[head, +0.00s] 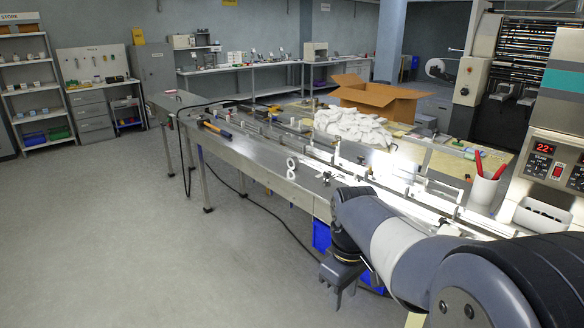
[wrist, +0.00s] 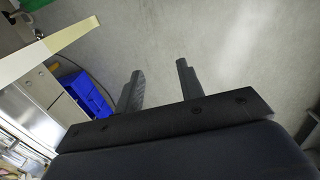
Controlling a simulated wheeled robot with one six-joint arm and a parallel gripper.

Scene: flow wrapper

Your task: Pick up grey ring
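Two pale ring-shaped things stand near the front edge of the steel bench, an upper one (head: 291,162) and a lower one (head: 291,174) just in front of it. They look white to light grey; I cannot tell for sure whether either is the grey ring. My gripper (head: 345,296) hangs in front of the bench, below its top and to the right of the rings, well apart from them. In the wrist view my gripper (wrist: 158,68) has its two fingers spread with only floor between them. No ring shows in the wrist view.
A blue bin (head: 321,236) sits under the bench. The floor at left is mostly free.

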